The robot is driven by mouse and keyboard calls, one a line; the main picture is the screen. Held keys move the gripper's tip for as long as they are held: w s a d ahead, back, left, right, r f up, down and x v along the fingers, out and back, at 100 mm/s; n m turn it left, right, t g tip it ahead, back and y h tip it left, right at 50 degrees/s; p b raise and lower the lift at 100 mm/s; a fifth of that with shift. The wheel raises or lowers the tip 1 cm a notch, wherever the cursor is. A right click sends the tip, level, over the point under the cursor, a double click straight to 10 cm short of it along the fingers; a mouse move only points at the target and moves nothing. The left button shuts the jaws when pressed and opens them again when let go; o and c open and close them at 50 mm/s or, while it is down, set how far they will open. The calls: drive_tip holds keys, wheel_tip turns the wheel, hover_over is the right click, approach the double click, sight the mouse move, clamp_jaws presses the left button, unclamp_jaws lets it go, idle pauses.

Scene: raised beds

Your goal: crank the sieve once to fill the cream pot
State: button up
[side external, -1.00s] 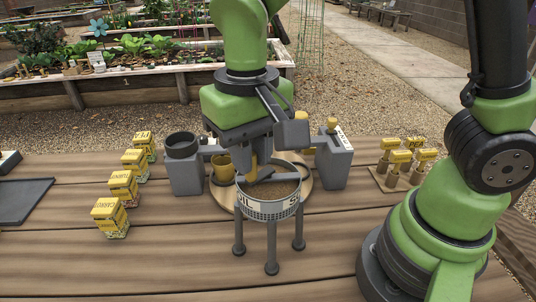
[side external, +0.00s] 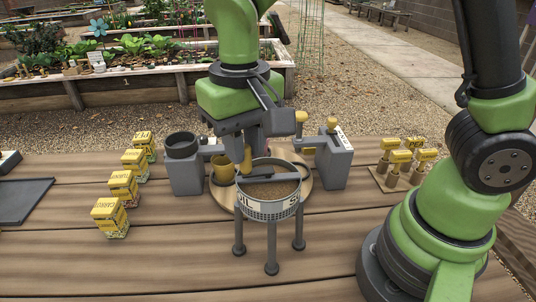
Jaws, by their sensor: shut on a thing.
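The sieve (side external: 268,209) is a round pale drum with dark lettering on its rim. It stands upright on three grey legs and holds brown soil (side external: 274,190). A grey crank bar (side external: 270,179) lies across its top. My gripper (side external: 248,160) is at the back left of the rim, shut on the yellow crank knob (side external: 247,158); its fingers partly hide the knob. A yellow pot (side external: 222,169) stands just left of the sieve on a round wooden board (side external: 303,183). I cannot make out a cream pot; the sieve and gripper cover part of the board.
A grey stand with a dark ring (side external: 183,155) is left of the board, and a grey box with a yellow knob (side external: 333,162) right. Yellow seed packets (side external: 110,218) line the left. Yellow-topped stamps (side external: 400,158) stand right. The front table is clear.

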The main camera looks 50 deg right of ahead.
drive_tip(key=shift+o, duration=0.2)
drive_tip(key=shift+w+d, duration=0.15)
drive_tip(key=shift+d, duration=0.2)
drive_tip(key=shift+w+d, duration=0.1)
drive_tip(key=shift+d, duration=0.05)
drive_tip(key=shift+w+d, duration=0.25)
drive_tip(key=shift+d, duration=0.05)
drive_tip(key=shift+c, duration=0.5)
drive_tip(key=shift+d, duration=0.1)
drive_tip(key=shift+d, duration=0.55)
drive_tip(key=o, duration=0.7)
drive_tip(key=shift+c, duration=0.2)
